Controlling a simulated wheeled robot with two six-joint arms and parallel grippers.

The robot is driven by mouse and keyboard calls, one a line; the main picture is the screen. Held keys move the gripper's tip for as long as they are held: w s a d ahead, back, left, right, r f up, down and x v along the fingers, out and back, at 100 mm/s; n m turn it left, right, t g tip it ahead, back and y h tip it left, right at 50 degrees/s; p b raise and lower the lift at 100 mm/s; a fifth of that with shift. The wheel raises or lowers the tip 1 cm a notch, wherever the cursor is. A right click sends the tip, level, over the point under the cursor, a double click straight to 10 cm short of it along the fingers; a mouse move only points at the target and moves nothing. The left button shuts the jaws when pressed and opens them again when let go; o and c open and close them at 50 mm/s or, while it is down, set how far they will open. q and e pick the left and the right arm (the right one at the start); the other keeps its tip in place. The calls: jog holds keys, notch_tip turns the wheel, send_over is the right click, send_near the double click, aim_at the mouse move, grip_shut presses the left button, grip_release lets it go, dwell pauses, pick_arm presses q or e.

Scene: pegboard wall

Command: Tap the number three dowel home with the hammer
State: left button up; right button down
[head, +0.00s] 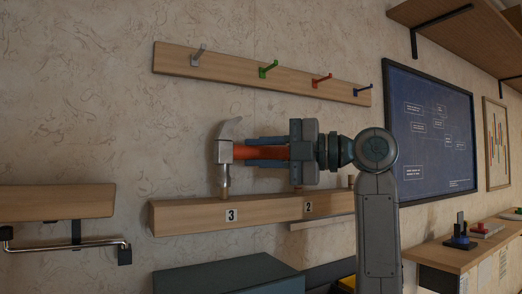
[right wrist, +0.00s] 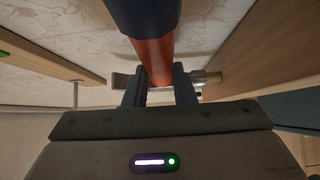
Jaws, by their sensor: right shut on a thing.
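The hammer has a grey metal head (head: 225,150) and an orange-red handle (right wrist: 155,60) with a dark grip (right wrist: 146,15). My right gripper (head: 268,152) is shut on the handle close to the head, and the handle lies roughly level. The hammer's claw points up and its striking end points down, directly above the number 3 label (head: 231,216) on the wooden block (head: 185,217). My left gripper is out of view.
A dowel (head: 297,189) stands by the number 2 label (head: 308,208), and another (head: 351,181) stands farther right. A rail with colored hooks (head: 240,69) is on the wall above. A shelf with a metal bar (head: 60,202) is at left, and a blue board (head: 428,128) at right.

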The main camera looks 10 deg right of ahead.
notch_tip(320, 180, up, 7)
jog(key=p, duration=0.4)
jog(key=shift+p, duration=0.3)
dwell(0.3)
